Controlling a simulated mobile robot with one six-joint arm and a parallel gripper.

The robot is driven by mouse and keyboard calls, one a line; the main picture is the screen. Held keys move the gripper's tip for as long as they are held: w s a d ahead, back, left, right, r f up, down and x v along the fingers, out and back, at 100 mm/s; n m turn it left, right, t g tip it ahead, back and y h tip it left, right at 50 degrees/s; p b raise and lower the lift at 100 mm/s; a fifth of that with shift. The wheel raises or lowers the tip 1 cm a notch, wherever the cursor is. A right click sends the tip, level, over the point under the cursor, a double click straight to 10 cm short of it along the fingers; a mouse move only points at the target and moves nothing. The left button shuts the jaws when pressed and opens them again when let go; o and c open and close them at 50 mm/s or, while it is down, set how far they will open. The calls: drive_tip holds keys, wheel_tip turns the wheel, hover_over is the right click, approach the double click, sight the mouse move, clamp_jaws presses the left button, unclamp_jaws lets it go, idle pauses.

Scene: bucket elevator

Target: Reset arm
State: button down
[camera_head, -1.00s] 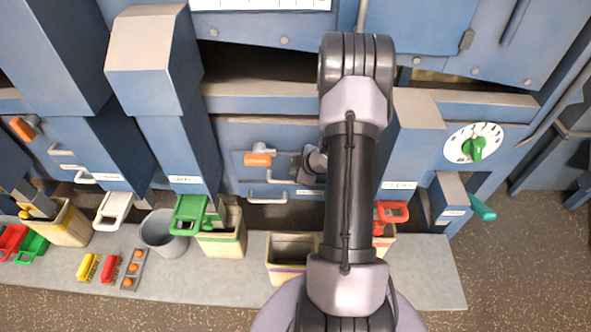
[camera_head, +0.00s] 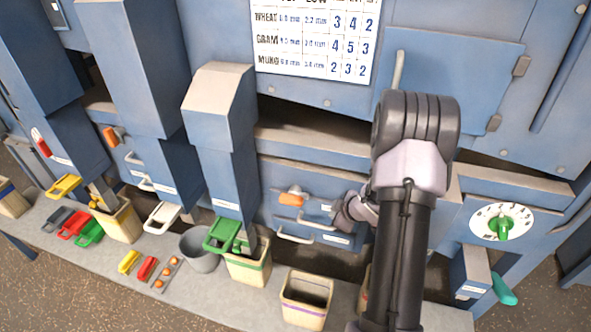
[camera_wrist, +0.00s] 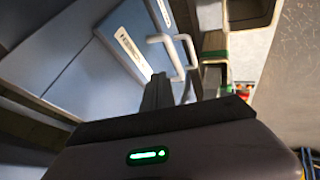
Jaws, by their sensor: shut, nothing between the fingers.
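My arm reaches up in front of the blue machine in the head view, bent at its dark elbow. My gripper (camera_wrist: 172,84) shows its dark fingers in the wrist view; they are shut and hold nothing. In the head view the wrist end (camera_head: 350,212) is beside the blue front panel, right of the orange handle (camera_head: 291,198), and the fingertips are hard to make out. A pale bar handle (camera_wrist: 160,48) appears beyond the fingers in the wrist view. I cannot tell whether the fingers touch it.
Several bins stand on the grey ledge (camera_head: 215,310), including a green-banded bin (camera_head: 248,268) and a purple-banded bin (camera_head: 306,298). A grey bucket (camera_head: 200,250) stands left of these. A dial with a green knob (camera_head: 503,227) and a teal lever (camera_head: 503,289) are to the right.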

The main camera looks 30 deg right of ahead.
drive_tip(key=w+a+r+m+h+b, duration=0.2)
drive_tip(key=a+r+m+b, duration=0.15)
drive_tip(key=r, duration=0.65)
drive_tip(key=s+a+r+m+b, duration=0.3)
drive_tip(key=s+a+r+m, duration=0.15)
drive_tip(key=a+r, duration=0.6)
drive_tip(key=s+a+m+g+y+b, duration=0.1)
drive_tip(key=s+a+m+y+b, duration=0.2)
drive_tip(key=s+a, duration=1.4)
drive_tip(key=a+y, duration=0.2)
drive_tip(key=a, duration=0.2)
